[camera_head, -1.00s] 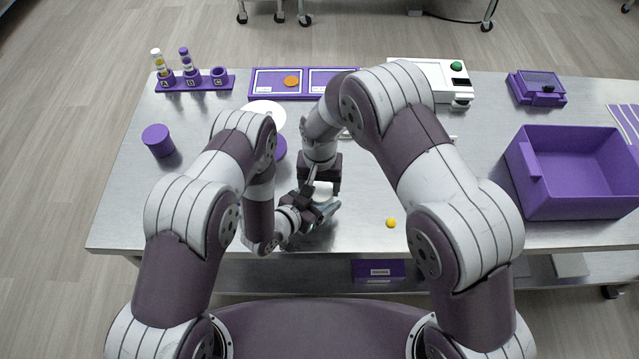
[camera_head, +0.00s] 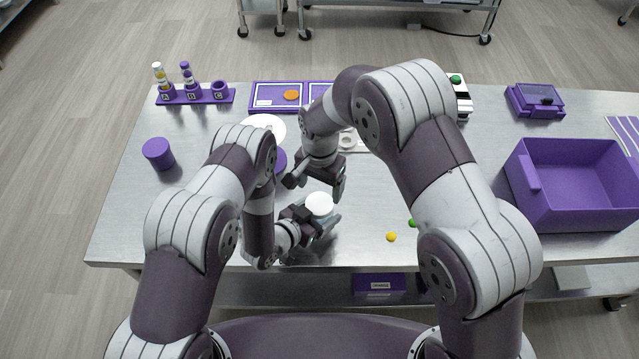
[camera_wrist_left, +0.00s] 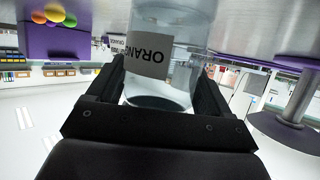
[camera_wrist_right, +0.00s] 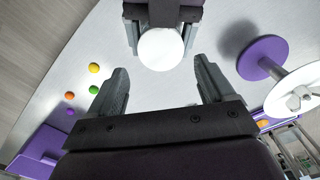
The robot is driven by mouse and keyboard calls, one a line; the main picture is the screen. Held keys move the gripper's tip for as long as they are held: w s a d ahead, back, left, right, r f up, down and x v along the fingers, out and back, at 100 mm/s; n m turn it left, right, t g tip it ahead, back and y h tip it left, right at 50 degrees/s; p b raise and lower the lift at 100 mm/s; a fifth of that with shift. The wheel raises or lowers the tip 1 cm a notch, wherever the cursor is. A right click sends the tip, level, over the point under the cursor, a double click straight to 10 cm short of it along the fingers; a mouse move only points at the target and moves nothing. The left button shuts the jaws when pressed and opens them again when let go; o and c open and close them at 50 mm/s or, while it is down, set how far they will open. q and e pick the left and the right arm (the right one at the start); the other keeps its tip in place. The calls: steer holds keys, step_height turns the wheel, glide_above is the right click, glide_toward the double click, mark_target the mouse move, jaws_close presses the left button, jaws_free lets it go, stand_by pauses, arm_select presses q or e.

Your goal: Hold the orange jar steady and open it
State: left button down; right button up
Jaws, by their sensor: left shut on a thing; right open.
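In the head view the jar's round white lid (camera_head: 319,203) shows on top, near the table's front edge, beside my left gripper (camera_head: 318,222). My right gripper (camera_head: 316,182) is open and empty, above and just behind the lid. In the right wrist view the lid (camera_wrist_right: 161,48) lies beyond the spread fingers of my right gripper (camera_wrist_right: 160,88). Whether the lid is loosened cannot be seen.
A yellow ball (camera_head: 391,237) and a green ball (camera_head: 412,223) lie right of the jar. A large purple bin (camera_head: 575,205) stands at the right. A purple cylinder (camera_head: 158,153) stands at the left. A purple-and-white disc stand (camera_wrist_right: 262,58) is close to the jar.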

mark_target(319, 204)
step_height(319, 204, up, 2)
steer(key=m, duration=0.6)
steer(key=shift+m, duration=0.4)
steer(key=shift+s+f+m, duration=0.1)
steer(key=shift+m, duration=0.3)
step_height(319, 204, down, 8)
steer(key=shift+r, duration=0.2)
steer(key=c, duration=0.9)
steer(key=n, duration=1.3)
steer(key=shift+n, duration=0.3)
steer(key=o, duration=1.2)
